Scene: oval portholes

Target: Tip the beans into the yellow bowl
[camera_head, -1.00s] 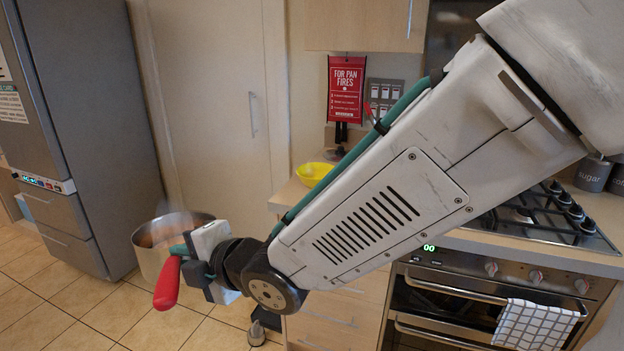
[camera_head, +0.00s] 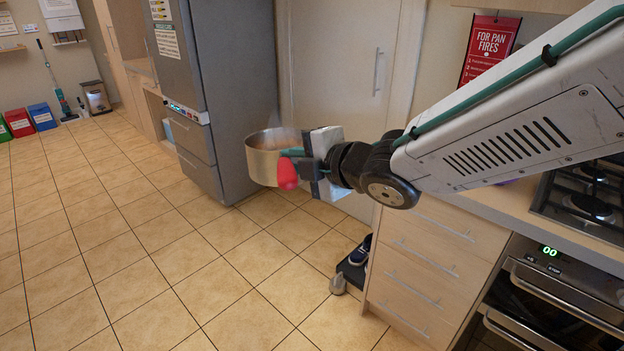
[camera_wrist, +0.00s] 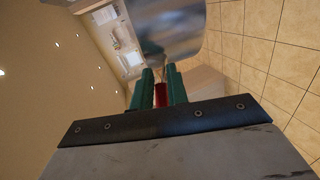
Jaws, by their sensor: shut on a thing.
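My gripper (camera_head: 299,163) is shut on the red handle (camera_head: 287,175) of a steel saucepan (camera_head: 262,167). It holds the pan in the air above the tiled floor, in front of the fridge. The pan looks roughly upright, with brown contents, apparently the beans (camera_head: 272,141), inside. In the wrist view the green fingers close around the red handle (camera_wrist: 160,95), and the shiny pan wall (camera_wrist: 168,30) is beyond them. The yellow bowl does not show in either current view; my arm covers part of the worktop where it stood earlier.
The grey fridge (camera_head: 222,80) stands close behind the pan. The worktop (camera_head: 470,212) with drawers below and a gas hob (camera_head: 590,200) is to the right. Shoes on a dark stand (camera_head: 355,265) are by the drawers' left end. Open floor (camera_head: 130,260) lies to the left.

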